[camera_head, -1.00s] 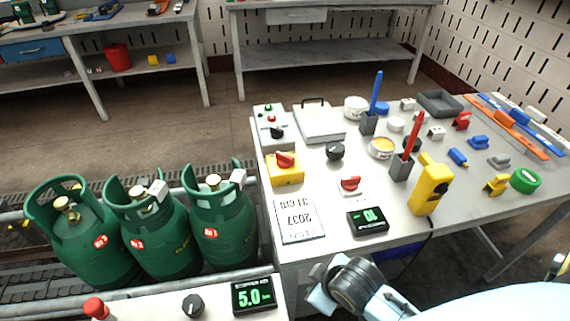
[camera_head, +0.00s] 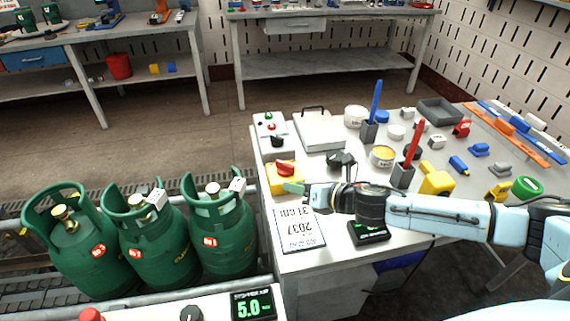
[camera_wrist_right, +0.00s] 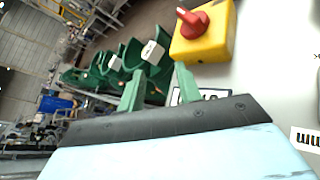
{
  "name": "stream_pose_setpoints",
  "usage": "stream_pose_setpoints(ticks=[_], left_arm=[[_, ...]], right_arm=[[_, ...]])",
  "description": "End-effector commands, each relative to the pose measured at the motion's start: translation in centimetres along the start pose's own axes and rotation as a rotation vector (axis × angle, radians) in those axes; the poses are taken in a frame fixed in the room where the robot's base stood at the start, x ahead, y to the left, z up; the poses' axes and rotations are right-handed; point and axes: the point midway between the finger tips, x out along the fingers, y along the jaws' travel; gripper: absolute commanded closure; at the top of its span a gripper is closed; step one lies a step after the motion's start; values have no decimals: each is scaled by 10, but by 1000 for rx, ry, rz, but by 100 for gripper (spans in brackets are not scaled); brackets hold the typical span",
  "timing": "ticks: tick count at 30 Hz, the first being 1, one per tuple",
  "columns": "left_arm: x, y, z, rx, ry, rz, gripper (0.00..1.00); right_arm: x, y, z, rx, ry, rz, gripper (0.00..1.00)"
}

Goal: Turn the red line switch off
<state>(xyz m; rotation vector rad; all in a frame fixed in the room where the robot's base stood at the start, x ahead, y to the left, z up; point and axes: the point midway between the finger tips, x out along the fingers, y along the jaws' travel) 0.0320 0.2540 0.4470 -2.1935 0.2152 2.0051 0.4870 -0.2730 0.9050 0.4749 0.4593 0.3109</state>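The red line switch is a red rotary knob (camera_head: 286,168) on a yellow box (camera_head: 284,178) at the left front part of the table. In the right wrist view the knob (camera_wrist_right: 192,18) and yellow box (camera_wrist_right: 204,40) are at the top, beyond the fingers. My right gripper (camera_head: 294,187) is just in front of the box, its green fingertips near the box's lower right edge. In the right wrist view its two green fingers (camera_wrist_right: 160,84) stand apart with nothing held between them. Whether a finger touches the box cannot be told. My left gripper is not in view.
A label card (camera_head: 300,230) and a digital display (camera_head: 370,232) lie under or near my right arm. A black knob (camera_head: 341,160) stands right of the switch. Green gas cylinders (camera_head: 222,235) stand on the conveyor at left. A grey control box (camera_head: 271,127) sits behind.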

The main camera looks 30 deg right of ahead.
Motion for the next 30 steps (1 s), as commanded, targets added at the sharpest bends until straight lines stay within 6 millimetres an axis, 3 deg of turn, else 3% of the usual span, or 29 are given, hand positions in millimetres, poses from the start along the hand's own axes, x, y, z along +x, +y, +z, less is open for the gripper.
stream_pose_setpoints(ticks=[1,6,13,17,30], left_arm=[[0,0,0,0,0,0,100],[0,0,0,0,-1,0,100],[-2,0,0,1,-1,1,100],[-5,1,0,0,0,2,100],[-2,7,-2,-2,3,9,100]], right_arm=[[-5,-18,18,-164,11,15,65],[-23,-51,48,-505,51,67,65],[-22,-60,56,-607,63,85,65],[-6,-58,56,-605,61,86,65],[78,-53,46,-604,62,86,65]])
